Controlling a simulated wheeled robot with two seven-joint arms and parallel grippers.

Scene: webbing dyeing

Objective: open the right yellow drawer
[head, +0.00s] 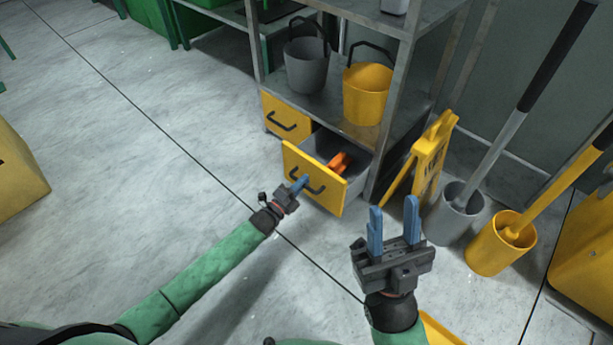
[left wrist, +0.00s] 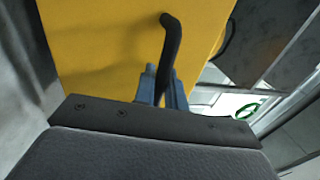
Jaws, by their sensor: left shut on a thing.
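The right yellow drawer (head: 315,178) is pulled out from under the metal shelf, and its grey inside shows. An orange object (head: 339,161) lies in it. My left gripper (head: 301,184) is at the drawer's front, shut on its black handle (head: 318,189). In the left wrist view the blue fingers (left wrist: 161,88) are on either side of the dark handle (left wrist: 170,45), close to the yellow front. My right gripper (head: 394,222) is open and empty, raised to the right of the drawer with its fingers apart.
The left yellow drawer (head: 286,118) is closed. A grey bucket (head: 306,66) and a yellow bucket (head: 367,94) stand on the shelf above. A yellow floor sign (head: 430,160) and two containers with long handles stand at the right.

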